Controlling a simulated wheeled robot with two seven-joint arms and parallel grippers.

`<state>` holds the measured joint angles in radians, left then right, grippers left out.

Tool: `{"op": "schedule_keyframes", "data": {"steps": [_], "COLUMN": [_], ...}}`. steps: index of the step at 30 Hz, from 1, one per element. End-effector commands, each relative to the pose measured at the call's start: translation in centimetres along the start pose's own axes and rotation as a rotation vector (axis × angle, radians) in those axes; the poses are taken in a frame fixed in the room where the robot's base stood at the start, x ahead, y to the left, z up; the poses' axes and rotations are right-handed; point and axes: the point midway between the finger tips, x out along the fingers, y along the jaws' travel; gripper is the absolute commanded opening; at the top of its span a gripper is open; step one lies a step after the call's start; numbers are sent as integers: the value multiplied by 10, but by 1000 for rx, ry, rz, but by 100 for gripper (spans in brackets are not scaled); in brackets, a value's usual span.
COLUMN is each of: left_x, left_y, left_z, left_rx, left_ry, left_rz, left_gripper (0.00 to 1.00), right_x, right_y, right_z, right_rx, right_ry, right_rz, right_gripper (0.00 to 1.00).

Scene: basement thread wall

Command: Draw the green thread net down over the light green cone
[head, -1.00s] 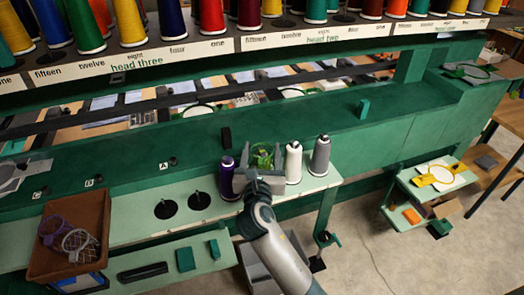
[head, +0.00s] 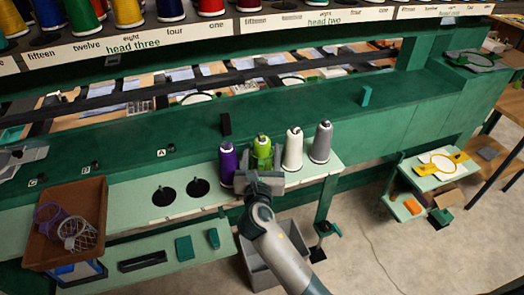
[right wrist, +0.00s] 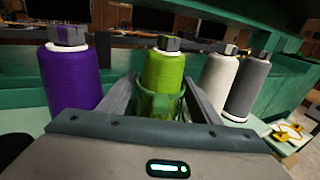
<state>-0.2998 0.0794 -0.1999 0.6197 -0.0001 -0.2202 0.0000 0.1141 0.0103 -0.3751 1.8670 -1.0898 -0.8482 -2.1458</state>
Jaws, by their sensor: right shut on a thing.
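The light green cone (head: 263,148) stands upright in the row on the pale green shelf, its dark top and upper body bare. In the right wrist view the cone (right wrist: 164,70) stands between the two fingers. The green thread net (right wrist: 160,106) is around the lower part of the cone, its rim below the cone's middle. My right gripper (head: 262,172) is low at the cone's front, fingers either side of it, shut on the net; it also shows in the right wrist view (right wrist: 160,95). The cone's foot and the net's lower edge are hidden by the gripper. My left gripper is not in view.
A purple cone (head: 228,165) stands close on the left; a white cone (head: 293,150) and a grey cone (head: 321,143) stand on the right. A brown tray (head: 92,196) holds a purple and a pale net. Two empty black spindle discs are left of the purple cone.

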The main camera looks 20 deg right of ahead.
Motion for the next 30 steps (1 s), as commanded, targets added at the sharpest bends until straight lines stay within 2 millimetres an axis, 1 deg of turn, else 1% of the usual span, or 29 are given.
{"op": "schedule_keyframes", "data": {"steps": [10,22,30], "left_x": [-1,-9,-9], "left_y": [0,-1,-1], "left_z": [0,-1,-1], "left_rx": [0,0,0], "left_ry": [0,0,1], "left_rz": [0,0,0], "left_gripper": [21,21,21], "right_x": [0,0,0], "right_y": [0,0,0], "right_z": [0,1,0], "right_rx": [0,-1,0], "right_ry": [0,0,0], "right_rz": [0,0,0], "right_gripper": [34,34,34]}}
